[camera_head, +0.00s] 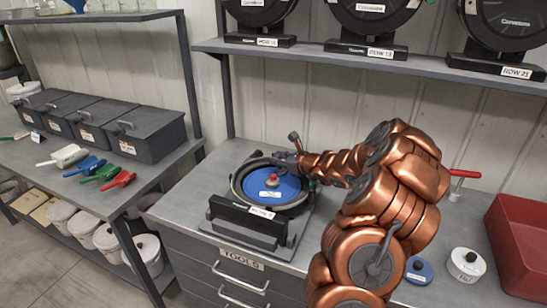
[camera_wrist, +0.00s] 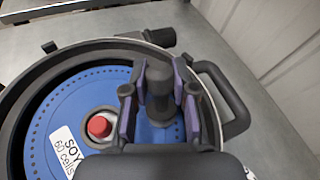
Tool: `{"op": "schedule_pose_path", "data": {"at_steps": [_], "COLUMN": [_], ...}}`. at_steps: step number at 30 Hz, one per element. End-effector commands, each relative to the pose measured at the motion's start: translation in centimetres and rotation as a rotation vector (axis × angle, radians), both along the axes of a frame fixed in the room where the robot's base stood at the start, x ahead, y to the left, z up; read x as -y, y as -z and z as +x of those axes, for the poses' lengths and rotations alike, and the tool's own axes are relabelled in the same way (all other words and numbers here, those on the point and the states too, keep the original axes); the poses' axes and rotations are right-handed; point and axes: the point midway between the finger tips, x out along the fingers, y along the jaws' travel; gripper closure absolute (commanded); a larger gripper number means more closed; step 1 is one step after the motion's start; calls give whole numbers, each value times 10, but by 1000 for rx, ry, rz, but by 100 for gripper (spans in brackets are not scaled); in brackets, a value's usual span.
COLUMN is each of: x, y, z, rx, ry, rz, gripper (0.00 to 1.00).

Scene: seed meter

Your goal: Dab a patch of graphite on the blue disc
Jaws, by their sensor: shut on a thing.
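The blue disc (camera_head: 262,187) sits flat in the dark round housing of the seed meter on the bench. In the wrist view the disc (camera_wrist: 70,100) shows a ring of small holes near its rim, a white "SOY 60 cells" label (camera_wrist: 66,150) and a red hub knob (camera_wrist: 99,126). My gripper (camera_wrist: 160,100), with purple-padded fingers, is shut on a dark grey knobbed tool (camera_wrist: 159,82). The tool's wider foot is over the disc's edge, to the right of the hub. I cannot tell whether it touches. No graphite patch is clear on the visible disc.
A dark handle (camera_wrist: 226,95) loops out from the housing beside my gripper. A white tub (camera_head: 466,266) with a black knob, a blue-topped item (camera_head: 418,270) and a red bin (camera_head: 520,245) stand on the right of the bench. A shelf with black discs is above.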

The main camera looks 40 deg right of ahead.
Motion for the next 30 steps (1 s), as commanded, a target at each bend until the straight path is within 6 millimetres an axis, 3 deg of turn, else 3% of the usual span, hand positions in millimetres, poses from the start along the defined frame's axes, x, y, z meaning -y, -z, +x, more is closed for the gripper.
{"op": "schedule_pose_path", "data": {"at_steps": [16,30], "x": [13,-9], "y": [-2,-1], "z": [-12,8], "rx": [-1,1], "ry": [0,-3], "rz": [1,-2], "gripper": [100,100]}}
